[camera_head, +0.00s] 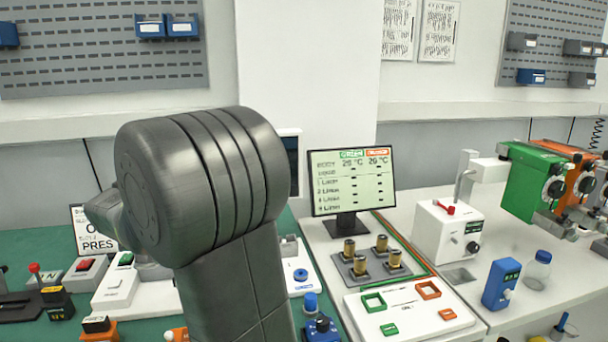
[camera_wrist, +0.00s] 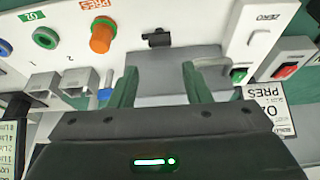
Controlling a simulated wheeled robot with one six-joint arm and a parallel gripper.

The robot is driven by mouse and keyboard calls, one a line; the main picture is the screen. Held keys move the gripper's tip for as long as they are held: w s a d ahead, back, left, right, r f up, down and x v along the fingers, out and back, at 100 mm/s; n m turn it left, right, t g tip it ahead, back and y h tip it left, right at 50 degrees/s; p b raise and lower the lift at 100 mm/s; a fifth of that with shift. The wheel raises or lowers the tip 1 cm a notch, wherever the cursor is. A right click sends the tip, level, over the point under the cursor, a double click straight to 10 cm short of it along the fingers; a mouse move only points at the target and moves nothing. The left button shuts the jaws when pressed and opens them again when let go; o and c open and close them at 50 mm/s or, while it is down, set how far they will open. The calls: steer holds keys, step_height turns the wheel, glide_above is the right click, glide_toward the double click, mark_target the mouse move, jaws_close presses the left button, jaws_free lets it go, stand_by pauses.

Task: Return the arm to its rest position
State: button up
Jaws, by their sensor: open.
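My arm, a dark grey link with a large round joint, fills the left middle of the head view and hides part of the bench. In the wrist view my gripper (camera_wrist: 158,85) shows two green fingers spread apart with nothing between them. The fingers point toward a white panel (camera_wrist: 205,22) with an orange PRES knob (camera_wrist: 102,36) and a green O2 ring (camera_wrist: 45,38). I cannot tell whether a finger touches the panel. My gripper is hidden behind the arm in the head view.
A monitor (camera_head: 351,182) stands behind a grey tray of brass cylinders (camera_head: 371,263). A white unit (camera_head: 447,232) and green and orange vaporisers (camera_head: 531,184) stand at right. A blue box (camera_head: 501,284) and a bottle (camera_head: 538,270) are near the right edge. Switch boxes (camera_head: 80,272) crowd the left.

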steer(key=x, duration=0.9)
steer(key=shift+w+f, duration=0.2)
steer(key=shift+f, duration=0.15)
steer(key=shift+r+n+p, duration=0.3)
steer(key=shift+n+p, duration=0.05)
steer(key=shift+n, duration=0.25)
steer(key=shift+d+f+n+g+y+p, duration=0.1)
steer(key=shift+n+g+y+p, duration=0.2)
steer(key=shift+n+y+p, duration=0.95)
steer(key=shift+w+d+n+g, duration=0.1)
steer(key=shift+n+g, duration=0.3)
steer(key=shift+n, duration=1.55)
steer(key=v, duration=1.3)
steer(key=shift+r, duration=0.25)
steer(key=shift+d, duration=0.15)
